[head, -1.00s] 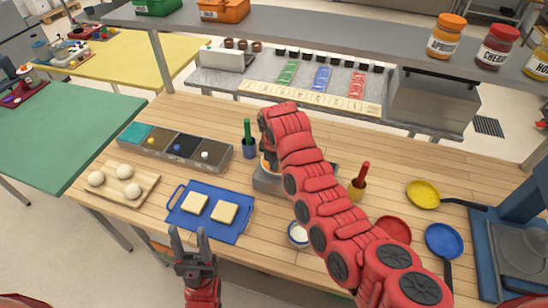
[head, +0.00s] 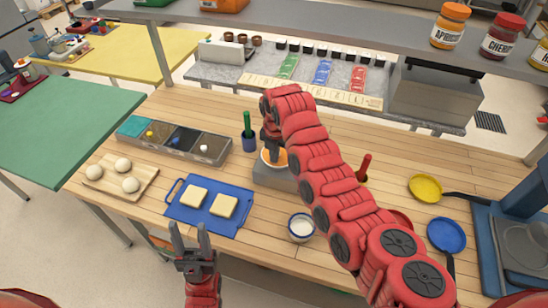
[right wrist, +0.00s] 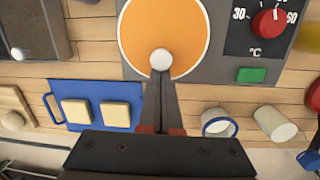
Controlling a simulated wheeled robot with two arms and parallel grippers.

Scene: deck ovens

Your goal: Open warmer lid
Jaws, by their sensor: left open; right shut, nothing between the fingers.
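The warmer (head: 272,178) is a grey box at the middle of the wooden table, partly hidden by my right arm. The lid appears to lie flat on the warmer. My left gripper (head: 189,230) is open and empty at the table's front edge, near the blue tray.
A blue tray (head: 237,232) with two pale slabs lies left of the warmer. A white cup (head: 301,227) stands at the front right. A dial and green button (right wrist: 251,75) are beside the lid.

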